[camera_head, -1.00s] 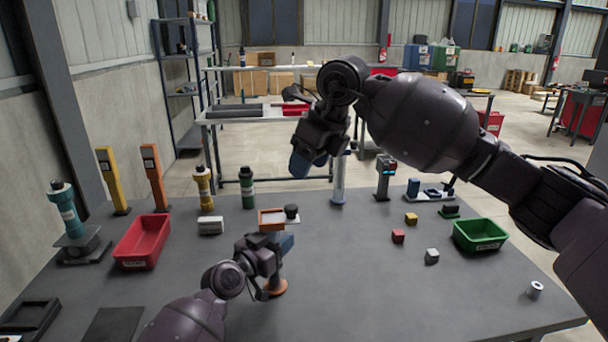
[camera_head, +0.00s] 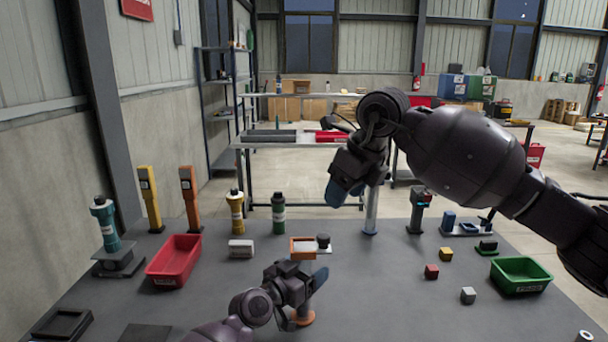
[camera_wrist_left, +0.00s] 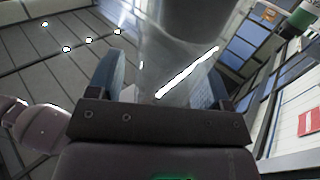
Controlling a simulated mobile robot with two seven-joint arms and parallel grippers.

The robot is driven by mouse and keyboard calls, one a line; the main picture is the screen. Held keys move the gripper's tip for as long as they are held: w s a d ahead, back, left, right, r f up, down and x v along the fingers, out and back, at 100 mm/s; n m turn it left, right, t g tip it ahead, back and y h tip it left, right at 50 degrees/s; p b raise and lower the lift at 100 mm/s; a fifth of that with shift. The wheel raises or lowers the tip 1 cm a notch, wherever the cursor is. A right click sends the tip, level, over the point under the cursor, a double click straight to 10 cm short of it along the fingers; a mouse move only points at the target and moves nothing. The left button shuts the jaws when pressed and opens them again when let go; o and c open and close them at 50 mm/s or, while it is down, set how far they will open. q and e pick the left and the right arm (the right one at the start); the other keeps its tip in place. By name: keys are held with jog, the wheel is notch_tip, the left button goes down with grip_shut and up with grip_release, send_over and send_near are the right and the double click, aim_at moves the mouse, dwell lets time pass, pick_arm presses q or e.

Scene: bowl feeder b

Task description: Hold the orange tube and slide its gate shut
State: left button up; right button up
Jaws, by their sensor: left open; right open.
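The orange tube stands upright on the table, with an orange frame (camera_head: 303,246) on top and an orange base (camera_head: 302,318). Its gate has a black knob (camera_head: 323,240) and sticks out to the right of the frame. My left gripper (camera_head: 304,296) is open around the tube's shaft, below the frame. In the left wrist view the clear tube (camera_wrist_left: 178,50) stands between the two blue fingers (camera_wrist_left: 160,88); contact cannot be told. My right gripper (camera_head: 345,190) is open and empty, raised behind and to the right of the gate.
A clear tube with a blue base (camera_head: 371,205) stands behind my right gripper. A red bin (camera_head: 174,262) is to the left, a green bin (camera_head: 520,275) to the right, with small cubes (camera_head: 432,271) between. Yellow (camera_head: 236,212) and green (camera_head: 278,215) bottles stand behind.

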pick_arm(q)
jog(key=v, duration=1.9)
jog(key=shift+s+a, duration=0.25)
jog(key=shift+s, duration=0.05)
